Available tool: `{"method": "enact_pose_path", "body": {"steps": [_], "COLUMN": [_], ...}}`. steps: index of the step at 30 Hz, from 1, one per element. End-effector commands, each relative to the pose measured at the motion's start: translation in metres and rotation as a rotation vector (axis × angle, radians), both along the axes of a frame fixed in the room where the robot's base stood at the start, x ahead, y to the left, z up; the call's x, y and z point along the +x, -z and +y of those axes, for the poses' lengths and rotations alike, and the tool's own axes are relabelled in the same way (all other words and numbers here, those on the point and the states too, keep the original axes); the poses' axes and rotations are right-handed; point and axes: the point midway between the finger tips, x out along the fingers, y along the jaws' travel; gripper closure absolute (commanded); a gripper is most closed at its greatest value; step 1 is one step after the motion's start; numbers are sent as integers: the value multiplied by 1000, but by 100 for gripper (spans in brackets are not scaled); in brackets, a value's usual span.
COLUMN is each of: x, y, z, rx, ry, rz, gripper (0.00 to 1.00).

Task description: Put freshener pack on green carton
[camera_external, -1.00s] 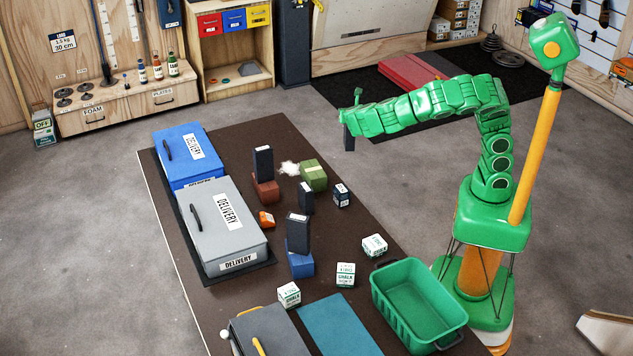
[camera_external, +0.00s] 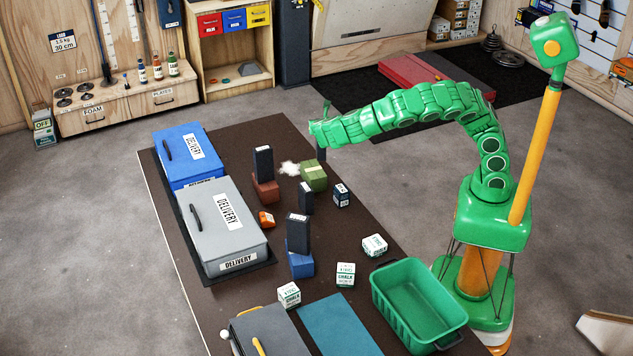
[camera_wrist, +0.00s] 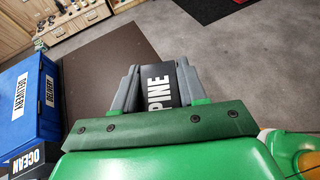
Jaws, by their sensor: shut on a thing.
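My gripper (camera_external: 319,141) is shut on a black freshener pack (camera_external: 321,154) and holds it upright. In the wrist view, the pack (camera_wrist: 158,86) shows the word PINE between the two grey fingers. The green carton (camera_external: 314,178) sits at the far right part of the dark table. In the external view the held pack appears just above and behind the green carton's top; I cannot tell whether it is over the carton or beyond it. The carton is hidden in the wrist view.
Black packs stand on a red-brown carton (camera_external: 265,190) and a blue carton (camera_external: 300,264); another pack (camera_external: 306,198) stands near the green carton. A green basket (camera_external: 418,300) stands at front right.

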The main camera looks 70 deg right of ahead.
Motion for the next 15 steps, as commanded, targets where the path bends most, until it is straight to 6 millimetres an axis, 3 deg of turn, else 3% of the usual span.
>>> {"method": "enact_pose_path", "body": {"steps": [9, 15], "x": [22, 26], "y": [27, 31], "z": [1, 2], "rx": [-1, -1], "ry": [1, 1], "rz": [2, 0], "gripper": [100, 100]}}
